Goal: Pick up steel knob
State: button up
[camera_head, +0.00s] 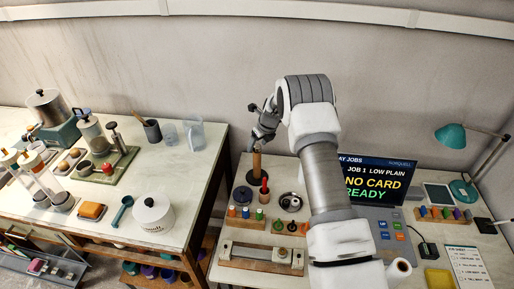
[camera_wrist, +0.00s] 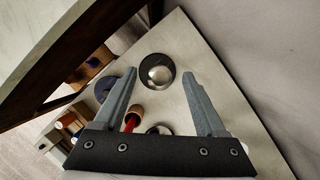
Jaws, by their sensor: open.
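The steel knob (camera_wrist: 158,70) is a shiny rounded piece, seen from above against a dark round base (camera_wrist: 147,82) in the wrist view. My gripper (camera_wrist: 158,76) is open. Its two fingertips lie on either side of the knob in that picture, with clear gaps. I cannot tell how far above it they are. In the head view my gripper (camera_head: 258,138) is over an upright wooden post (camera_head: 257,163) near the back left of the right-hand bench. The knob cannot be made out there.
A red-tipped tool (camera_head: 264,187) stands near the post. A dark disc (camera_head: 241,195) and a dish with shiny pieces (camera_head: 290,202) are close by. A screen (camera_head: 372,180) stands to the right. The bench (camera_wrist: 225,75) is bare beside the post, towards the wall.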

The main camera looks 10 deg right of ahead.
jog(key=shift+c, duration=0.2)
grip_shut()
jog(key=shift+r, duration=0.1)
